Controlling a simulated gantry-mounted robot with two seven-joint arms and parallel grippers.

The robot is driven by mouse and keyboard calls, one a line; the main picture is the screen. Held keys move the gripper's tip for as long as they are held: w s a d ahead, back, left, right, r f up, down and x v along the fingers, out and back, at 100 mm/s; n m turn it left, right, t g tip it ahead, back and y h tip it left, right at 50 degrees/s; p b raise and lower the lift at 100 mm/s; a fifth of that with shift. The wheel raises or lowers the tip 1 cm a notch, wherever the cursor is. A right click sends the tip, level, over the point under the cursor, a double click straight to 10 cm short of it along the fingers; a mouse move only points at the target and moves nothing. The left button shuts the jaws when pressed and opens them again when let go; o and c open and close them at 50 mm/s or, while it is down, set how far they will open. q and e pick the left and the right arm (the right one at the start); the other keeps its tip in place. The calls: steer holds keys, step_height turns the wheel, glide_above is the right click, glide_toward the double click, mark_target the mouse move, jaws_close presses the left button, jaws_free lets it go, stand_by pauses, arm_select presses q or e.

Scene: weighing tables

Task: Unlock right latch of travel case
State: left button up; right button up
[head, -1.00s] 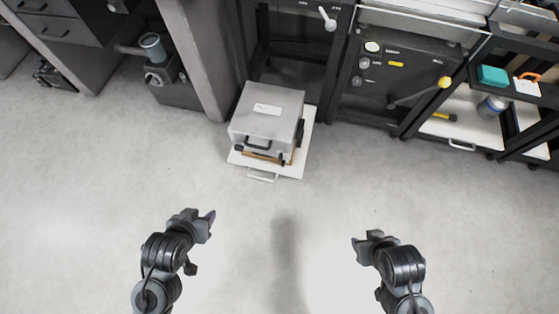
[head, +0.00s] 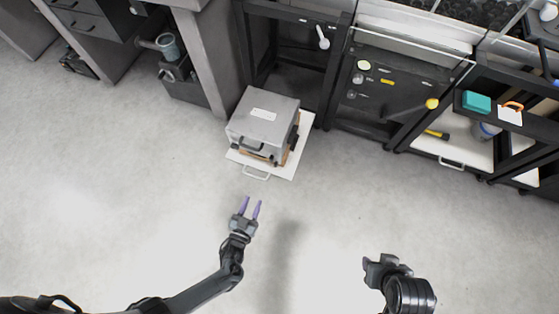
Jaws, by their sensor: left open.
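The travel case (head: 262,112) is a grey box with a white label on its lid and a dark handle on its front. It sits on a white pull-out board (head: 292,163) low at the dark rack. The latches are too small to tell apart; a dark fitting shows at the front right corner. My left gripper (head: 250,205) is open and empty, its two purple fingers pointing at the case from in front, short of the board's handle. My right gripper (head: 380,266) is at the lower right, well away from the case; its fingers do not show clearly.
A grey post (head: 198,62) stands just left of the case. A dark panel with knobs (head: 385,95) is to the right. Shelves farther right hold a teal box (head: 476,102) and a yellow-handled tool (head: 436,134). The floor (head: 340,190) in front is clear.

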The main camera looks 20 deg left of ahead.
mark_target(270, 160)
arm_select(q)
steer(key=shift+t+h, duration=0.3)
steer(key=shift+t, duration=0.1)
steer(key=w+r+b, duration=0.1)
steer(key=w, duration=0.4)
steer(key=w+d+r+b, duration=0.1)
steer(key=w+r, duration=0.1)
steer(key=w, duration=0.3)
steer(key=w+r+b, duration=0.1)
steer(key=w, duration=0.5)
steer(key=shift+d+r, duration=0.25)
steer(key=shift+d, duration=0.05)
steer(key=shift+w, duration=0.1)
arm_select(e)
steer(key=shift+a+f, duration=0.2)
steer(key=shift+f, duration=1.05)
arm_select(q)
steer(key=shift+w, duration=0.1)
arm_select(e)
steer(key=shift+w+d, duration=0.1)
arm_select(q)
jaws_close()
